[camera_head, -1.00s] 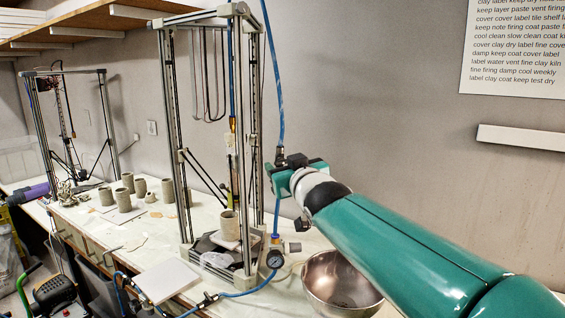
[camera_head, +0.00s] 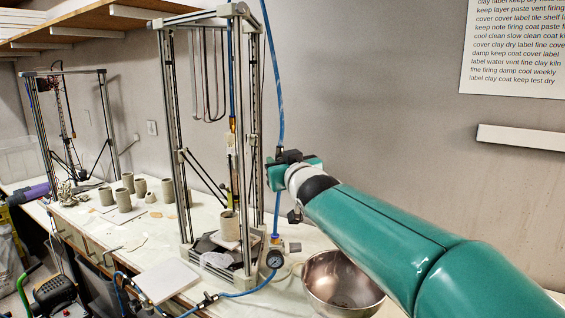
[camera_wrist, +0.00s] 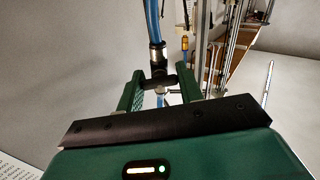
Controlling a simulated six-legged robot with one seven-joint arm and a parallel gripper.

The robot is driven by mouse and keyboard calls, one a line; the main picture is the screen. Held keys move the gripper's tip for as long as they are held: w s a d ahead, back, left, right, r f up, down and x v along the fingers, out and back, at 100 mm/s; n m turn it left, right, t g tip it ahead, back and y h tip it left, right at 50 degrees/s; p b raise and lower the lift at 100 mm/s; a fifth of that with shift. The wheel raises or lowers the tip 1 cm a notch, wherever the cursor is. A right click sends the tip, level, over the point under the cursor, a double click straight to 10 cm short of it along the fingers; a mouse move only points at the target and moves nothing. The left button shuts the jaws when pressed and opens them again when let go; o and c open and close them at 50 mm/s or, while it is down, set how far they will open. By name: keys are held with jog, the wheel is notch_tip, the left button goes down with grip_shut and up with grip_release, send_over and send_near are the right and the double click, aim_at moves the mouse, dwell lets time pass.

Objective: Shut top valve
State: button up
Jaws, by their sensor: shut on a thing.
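The top valve (camera_wrist: 157,57) is a dark metal fitting in the blue hose (camera_head: 278,80), which hangs beside the right post of the near printer frame. In the wrist view, a small dark handle (camera_wrist: 158,81) crosses between the two green fingers of my gripper (camera_wrist: 160,88). The fingers are closed in on this handle from both sides. In the head view, my gripper (camera_head: 278,172) is at the hose, and it covers most of the valve. The exact turn of the handle cannot be told.
The near printer frame (camera_head: 176,130) stands just left of my gripper. A lower pressure gauge (camera_head: 275,259) and a metal bowl (camera_head: 340,285) are below. Several clay pots (camera_head: 123,200) stand on the bench to the left.

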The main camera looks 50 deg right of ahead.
jog(key=shift+m, duration=1.1)
jog(key=o, duration=1)
jog(key=shift+s, duration=0.1)
jog(key=v, duration=1.3)
jog(key=shift+s+a, duration=0.2)
jog(key=shift+a, duration=0.1)
